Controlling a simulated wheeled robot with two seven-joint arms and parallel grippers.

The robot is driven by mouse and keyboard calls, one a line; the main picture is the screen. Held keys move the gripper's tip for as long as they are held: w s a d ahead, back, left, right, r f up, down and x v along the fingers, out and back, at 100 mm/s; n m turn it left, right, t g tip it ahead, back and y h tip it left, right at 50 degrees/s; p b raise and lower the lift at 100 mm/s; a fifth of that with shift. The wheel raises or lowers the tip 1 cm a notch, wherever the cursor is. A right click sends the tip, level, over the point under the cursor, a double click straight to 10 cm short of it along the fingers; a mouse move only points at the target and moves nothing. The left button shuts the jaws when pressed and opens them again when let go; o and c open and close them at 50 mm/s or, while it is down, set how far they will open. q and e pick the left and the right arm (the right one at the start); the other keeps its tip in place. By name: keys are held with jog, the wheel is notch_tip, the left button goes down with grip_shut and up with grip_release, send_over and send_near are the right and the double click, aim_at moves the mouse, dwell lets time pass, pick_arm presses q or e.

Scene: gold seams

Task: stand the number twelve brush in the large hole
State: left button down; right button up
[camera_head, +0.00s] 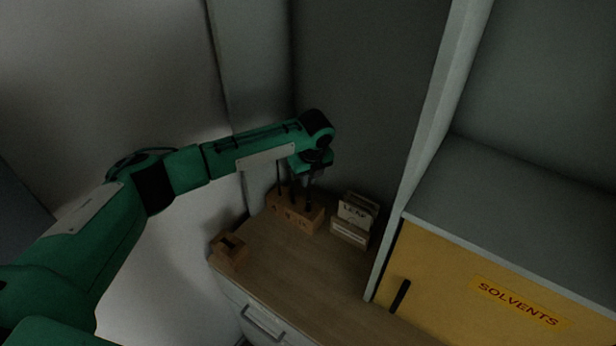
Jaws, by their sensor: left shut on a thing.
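My left gripper (311,176) points down over the wooden brush block (287,214) at the back of the wooden counter. It is shut on a thin dark brush (308,196), held about upright with its lower end at the right part of the block. I cannot tell whether that end is in a hole or just in front of or above one. Other thin dark brushes (279,174) stand in the block to the left. The numbers on the brushes and the holes are too small and dark to read. My right gripper is not in view.
A box labelled LEAF (352,221) stands close to the right of the block. A small brown wooden object (228,250) sits at the counter's left edge. A yellow SOLVENTS cabinet (450,275) and a pale upright panel (425,150) bound the right side. The counter's front (310,275) is clear.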

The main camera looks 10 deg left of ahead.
pick_arm(q)
jog(key=shift+f, duration=0.2)
jog(key=c, duration=1.4)
grip_release()
jog(key=shift+c, duration=0.2)
jog(key=shift+r, duration=0.1)
notch_tip(320, 180, up, 13)
jog(key=s+d+b, duration=0.1)
jog(key=b, duration=0.4)
jog(key=shift+s+d+r, duration=0.2)
jog(key=shift+s+d, duration=0.1)
jog(key=shift+s, duration=0.1)
